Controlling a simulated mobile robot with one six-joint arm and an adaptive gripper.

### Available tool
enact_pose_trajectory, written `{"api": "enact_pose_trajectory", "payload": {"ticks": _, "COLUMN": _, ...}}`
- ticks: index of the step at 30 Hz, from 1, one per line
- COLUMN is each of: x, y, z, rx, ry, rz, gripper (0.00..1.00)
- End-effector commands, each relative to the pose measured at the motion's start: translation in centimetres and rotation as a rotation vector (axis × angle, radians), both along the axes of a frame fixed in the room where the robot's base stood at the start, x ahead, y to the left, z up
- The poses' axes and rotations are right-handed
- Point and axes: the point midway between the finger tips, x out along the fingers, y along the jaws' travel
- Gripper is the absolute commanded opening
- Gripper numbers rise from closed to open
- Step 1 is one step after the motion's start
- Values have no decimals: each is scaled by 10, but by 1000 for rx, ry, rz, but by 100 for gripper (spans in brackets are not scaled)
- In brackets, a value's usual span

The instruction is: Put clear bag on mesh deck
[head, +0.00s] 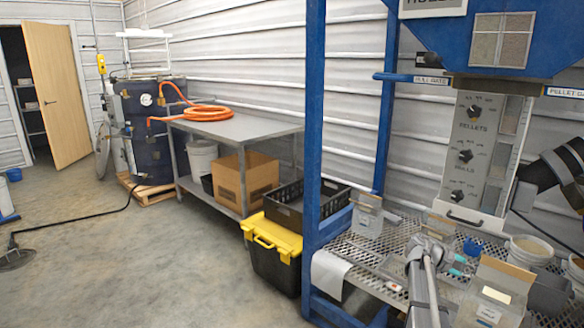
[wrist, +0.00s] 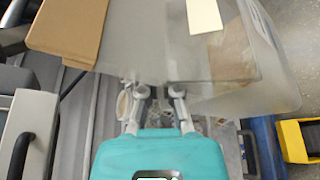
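A clear bag (head: 488,304) with a tan top strip and a pale label shows tilted at the front right in the head view. It fills the upper part of the wrist view (wrist: 220,65), its tan strip at upper left. My gripper (wrist: 160,92), with a teal body, has its two fingertips together on the bag's near edge and appears shut on it; the exact contact is partly hidden. In the head view my gripper (head: 459,268) is small beside the bag, over the mesh deck (head: 345,245).
Other clear bags (head: 367,217) with tan tops stand at the back of the deck. A blue cup (head: 473,248), a white bucket (head: 528,252) and a grey bin (head: 548,292) crowd the right. A blue post (head: 314,120) bounds the left; a yellow-lidded tote (head: 272,238) stands beyond.

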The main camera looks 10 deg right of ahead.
Motion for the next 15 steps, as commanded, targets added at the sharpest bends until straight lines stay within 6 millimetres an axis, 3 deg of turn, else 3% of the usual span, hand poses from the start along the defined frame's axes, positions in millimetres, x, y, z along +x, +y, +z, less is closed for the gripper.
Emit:
{"api": "enact_pose_trajectory", "payload": {"ticks": 1, "x": 0, "y": 0, "z": 15, "rx": -2, "ry": 1, "rz": 0, "gripper": 0}}
{"api": "enact_pose_trajectory", "payload": {"ticks": 15, "x": 0, "y": 1, "z": 78, "rx": -2, "ry": 1, "rz": 1, "gripper": 0}}
